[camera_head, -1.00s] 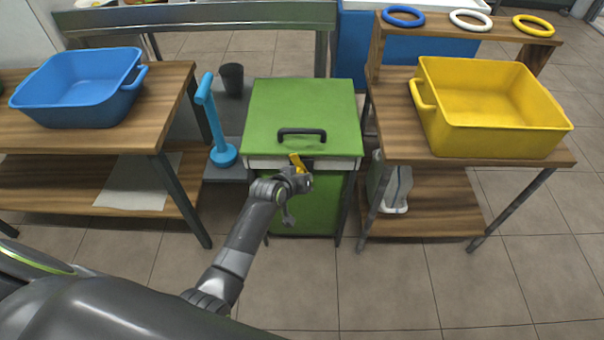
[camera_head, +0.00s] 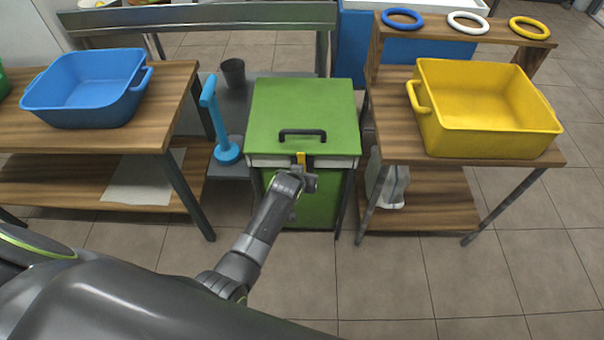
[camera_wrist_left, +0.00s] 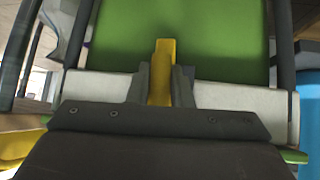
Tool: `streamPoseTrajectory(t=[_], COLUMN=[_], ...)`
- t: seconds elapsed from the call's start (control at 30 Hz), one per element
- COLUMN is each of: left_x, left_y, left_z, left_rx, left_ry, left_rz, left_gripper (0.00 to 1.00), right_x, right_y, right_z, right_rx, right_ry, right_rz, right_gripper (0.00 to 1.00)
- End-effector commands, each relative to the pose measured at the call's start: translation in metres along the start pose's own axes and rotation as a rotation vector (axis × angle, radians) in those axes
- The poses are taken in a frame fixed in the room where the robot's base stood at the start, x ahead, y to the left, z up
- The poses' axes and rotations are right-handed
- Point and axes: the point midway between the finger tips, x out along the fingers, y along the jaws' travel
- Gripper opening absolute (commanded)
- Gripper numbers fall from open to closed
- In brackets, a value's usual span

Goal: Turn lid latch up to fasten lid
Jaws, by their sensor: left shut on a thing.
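The green press box has a green lid (camera_head: 305,105) that lies closed on top, with a black handle (camera_head: 302,133). My left gripper (camera_head: 305,178) is in front of the box at the latch. My right gripper is not in view.
A wooden table with a blue tub (camera_head: 88,90) stands left, and one with a yellow tub (camera_head: 480,110) stands right. A blue pole-like tool (camera_head: 220,125) and a dark cup (camera_head: 233,72) are left of the box. Open tiled floor lies in front.

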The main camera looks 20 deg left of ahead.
Motion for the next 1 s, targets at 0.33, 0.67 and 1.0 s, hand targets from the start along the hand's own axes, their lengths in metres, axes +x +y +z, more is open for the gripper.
streamPoseTrajectory(t=[0.33, 0.67, 1.0], left_x=[-0.0005, -0.0001, -0.0001], left_y=[0.0008, 0.0003, 0.0001], left_z=[-0.0013, -0.0009, -0.0006], left_rx=[0.052, 0.058, 0.057], left_ry=[-0.013, -0.014, -0.015], left_rz=[-0.050, -0.056, -0.056], left_gripper=[0.00, 0.00, 0.40], right_x=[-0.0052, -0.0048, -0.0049], right_y=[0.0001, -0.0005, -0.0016], right_z=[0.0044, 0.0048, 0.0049], right_rx=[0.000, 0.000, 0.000], right_ry=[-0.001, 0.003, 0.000], right_rz=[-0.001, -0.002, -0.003], right_gripper=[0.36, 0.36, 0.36])
